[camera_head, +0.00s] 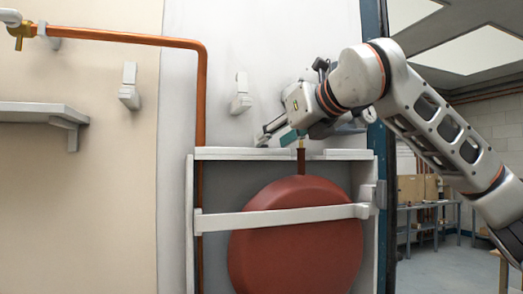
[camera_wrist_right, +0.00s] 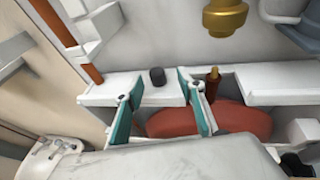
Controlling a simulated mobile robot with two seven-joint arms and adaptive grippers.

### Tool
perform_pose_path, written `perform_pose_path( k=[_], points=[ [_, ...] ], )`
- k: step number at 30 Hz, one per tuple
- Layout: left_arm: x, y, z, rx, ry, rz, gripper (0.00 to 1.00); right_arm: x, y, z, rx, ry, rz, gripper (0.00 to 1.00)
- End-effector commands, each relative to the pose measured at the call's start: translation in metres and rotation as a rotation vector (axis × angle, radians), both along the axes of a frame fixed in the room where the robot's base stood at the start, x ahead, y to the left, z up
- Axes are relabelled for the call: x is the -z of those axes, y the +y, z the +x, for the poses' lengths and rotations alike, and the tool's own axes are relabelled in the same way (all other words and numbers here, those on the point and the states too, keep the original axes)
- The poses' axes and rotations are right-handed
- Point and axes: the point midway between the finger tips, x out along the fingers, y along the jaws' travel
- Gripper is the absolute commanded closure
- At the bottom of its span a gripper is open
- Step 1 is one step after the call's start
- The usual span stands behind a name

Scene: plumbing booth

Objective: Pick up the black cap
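The black cap (camera_wrist_right: 157,76) is a small dark cylinder standing on the white top ledge of the frame, seen in the right wrist view. I cannot make it out in the head view, where my right gripper covers that part of the ledge. My right gripper (camera_head: 276,134) is at the ledge, left of the brass-tipped pipe stub. In the wrist view my right gripper (camera_wrist_right: 156,92) has its two teal-padded fingers spread wide apart with nothing between the pads. The cap shows between and just beyond the fingertips, apart from both. My left gripper is not in view.
The white frame (camera_head: 250,154) holds a red round tank (camera_head: 300,240) behind a crossbar. The pipe stub (camera_head: 301,160) rises close beside my right gripper. A copper pipe (camera_head: 201,100) runs up on the left. A brass fitting (camera_wrist_right: 225,16) shows at the wrist view's top.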

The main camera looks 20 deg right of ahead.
Motion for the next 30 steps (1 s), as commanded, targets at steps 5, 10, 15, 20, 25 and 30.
perform_pose_path(
  k=[5,10,15,20,25,30],
  points=[
    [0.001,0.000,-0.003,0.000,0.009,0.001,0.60,0.005,0.007,0.014,0.000,0.003,0.000,0.61],
    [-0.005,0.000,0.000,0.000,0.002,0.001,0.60,0.011,0.015,0.037,0.000,0.002,0.002,0.61],
    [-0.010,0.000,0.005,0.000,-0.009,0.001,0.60,0.015,0.017,0.047,-0.001,0.001,0.001,0.61],
    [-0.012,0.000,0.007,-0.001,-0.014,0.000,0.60,0.015,0.017,0.047,-0.001,0.001,0.001,0.64],
    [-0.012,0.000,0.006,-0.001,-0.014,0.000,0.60,0.015,0.017,0.047,-0.001,0.001,0.001,0.90],
    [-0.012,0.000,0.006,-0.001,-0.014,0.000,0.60,0.015,0.017,0.047,-0.001,0.001,0.001,0.92]
  ],
)
